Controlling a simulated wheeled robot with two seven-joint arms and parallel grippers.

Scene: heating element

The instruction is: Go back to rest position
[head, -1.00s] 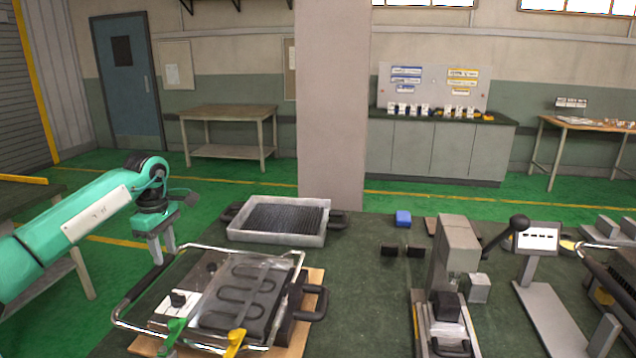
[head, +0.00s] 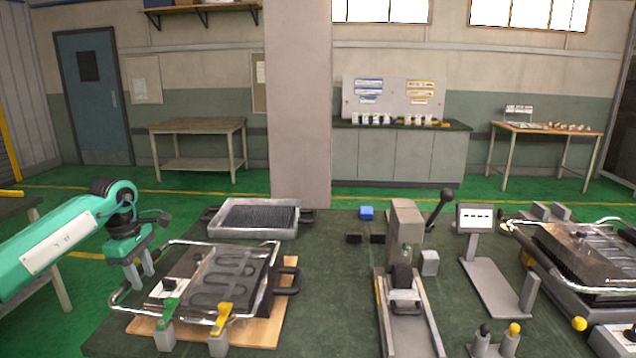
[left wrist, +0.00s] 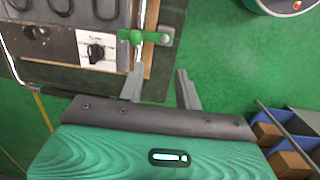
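My left gripper (head: 140,271) is at the left edge of the green workbench, beside the heating element fixture (head: 232,270). In the left wrist view my left gripper (left wrist: 161,85) has its two grey fingers apart with nothing between them. The fixture has a metal frame, a dark winding element under a clear sheet, a black knob, and a green clamp (head: 170,308) and yellow clamp (head: 222,317) at its front. The green clamp also shows in the left wrist view (left wrist: 133,37), just beyond the fingers. My right gripper is in neither view now.
A grey tray (head: 254,231) stands behind the fixture. A second framed fixture (head: 590,255) is at the right. Bare bench top lies between the left fixture and the press.

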